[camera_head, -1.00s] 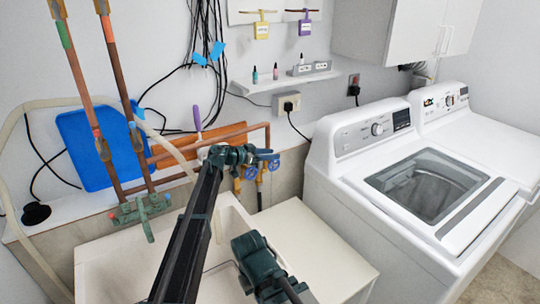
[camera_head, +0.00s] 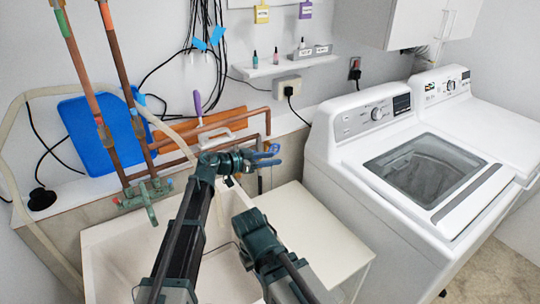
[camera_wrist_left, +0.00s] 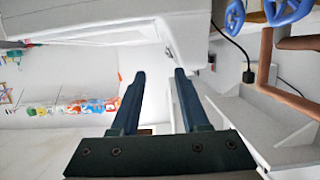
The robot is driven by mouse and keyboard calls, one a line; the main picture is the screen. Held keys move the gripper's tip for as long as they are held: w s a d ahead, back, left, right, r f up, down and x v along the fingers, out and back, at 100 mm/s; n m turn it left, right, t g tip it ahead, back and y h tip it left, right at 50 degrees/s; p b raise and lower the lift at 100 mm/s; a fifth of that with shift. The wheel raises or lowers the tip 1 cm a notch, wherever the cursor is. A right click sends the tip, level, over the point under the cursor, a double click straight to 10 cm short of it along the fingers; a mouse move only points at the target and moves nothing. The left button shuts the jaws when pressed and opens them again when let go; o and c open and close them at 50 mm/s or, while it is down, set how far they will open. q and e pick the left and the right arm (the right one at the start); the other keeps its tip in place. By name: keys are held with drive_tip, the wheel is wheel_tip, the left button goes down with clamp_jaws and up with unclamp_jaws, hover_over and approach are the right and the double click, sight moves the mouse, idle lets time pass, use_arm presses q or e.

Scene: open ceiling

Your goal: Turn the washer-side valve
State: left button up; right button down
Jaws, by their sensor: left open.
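Two blue round valve handles show at the upper right of the left wrist view, one (camera_wrist_left: 288,10) by the copper pipe and one (camera_wrist_left: 235,17) beside it. In the head view a blue handle (camera_head: 275,148) shows behind my left gripper, partly hidden by it. My left gripper (camera_head: 266,160) is in front of the valves, pointing right, and is open. In the left wrist view its two dark blue fingers (camera_wrist_left: 158,85) are apart with nothing between them. The washer (camera_head: 425,180) stands to the right. I see my right arm's link, but not its gripper.
A white sink (camera_head: 110,250) and a counter (camera_head: 320,235) lie below my arms. Copper pipes with a green valve (camera_head: 148,200) and a blue board (camera_head: 95,145) are at left. A wall shelf (camera_head: 285,67) and hanging cables are above.

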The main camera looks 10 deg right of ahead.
use_arm(q)
drive_tip(key=y, duration=0.2)
approach(271, 145)
drive_tip(key=shift+w+d+f+g+p, duration=0.15)
drive_tip(key=shift+w+d+g+p, duration=0.15)
drive_tip(key=shift+w+d, duration=0.55)
drive_tip(key=shift+s+d, duration=0.15)
drive_tip(key=shift+d, duration=0.1)
drive_tip(key=b+x, duration=0.2)
drive_tip(key=x, duration=0.4)
drive_tip(key=shift+d+f+b, duration=0.1)
drive_tip(key=shift+d+b, duration=0.05)
drive_tip(key=shift+b, duration=0.2)
drive_tip(key=shift+w+d+f, duration=0.1)
drive_tip(key=shift+w+d, duration=0.15)
drive_tip(key=shift+d, duration=0.25)
clamp_jaws()
